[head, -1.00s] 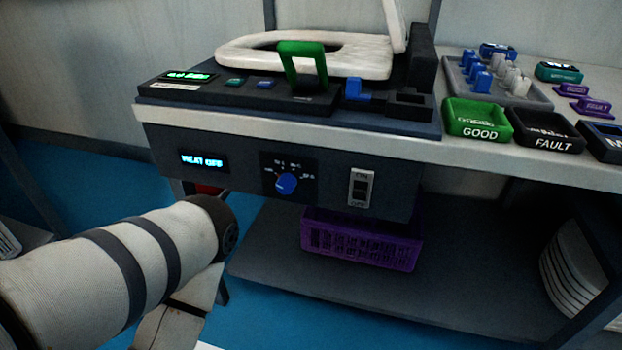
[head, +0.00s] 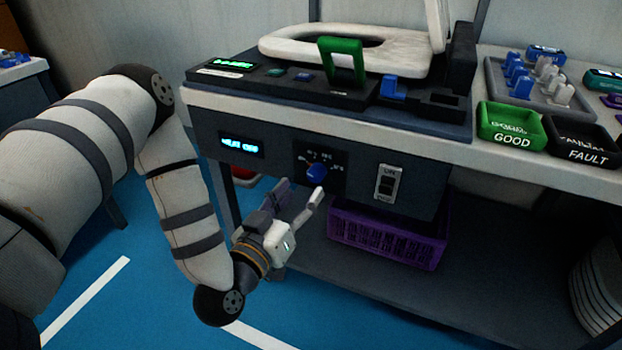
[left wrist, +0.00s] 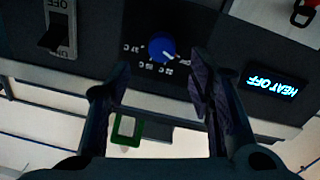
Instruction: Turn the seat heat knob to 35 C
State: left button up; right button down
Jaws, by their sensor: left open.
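The blue seat heat knob (head: 317,172) sits on a black dial plate with white markings, on the front of the dark bench panel. It also shows in the left wrist view (left wrist: 162,47), which sees the panel upside down. I cannot read its setting for sure. The lit display (head: 241,145) left of the knob reads HEAT OFF; it also shows in the left wrist view (left wrist: 272,82). My left gripper (head: 301,192) is open in front of and just below the knob, its fingers spread and empty. I see no contact with the knob. My right gripper is not in view.
A rocker switch (head: 387,184) marked ON and OFF is right of the knob. A purple crate (head: 388,236) stands on the lower shelf below the panel.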

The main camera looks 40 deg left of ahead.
aim_at(314, 176)
pick_arm(q)
jog(key=w, duration=0.2)
jog(key=w+a, duration=0.1)
jog(key=w, duration=0.2)
jog(key=shift+w+a+f, duration=0.1)
jog(key=shift+w+a, duration=0.05)
jog(key=shift+w, duration=0.1)
grip_shut()
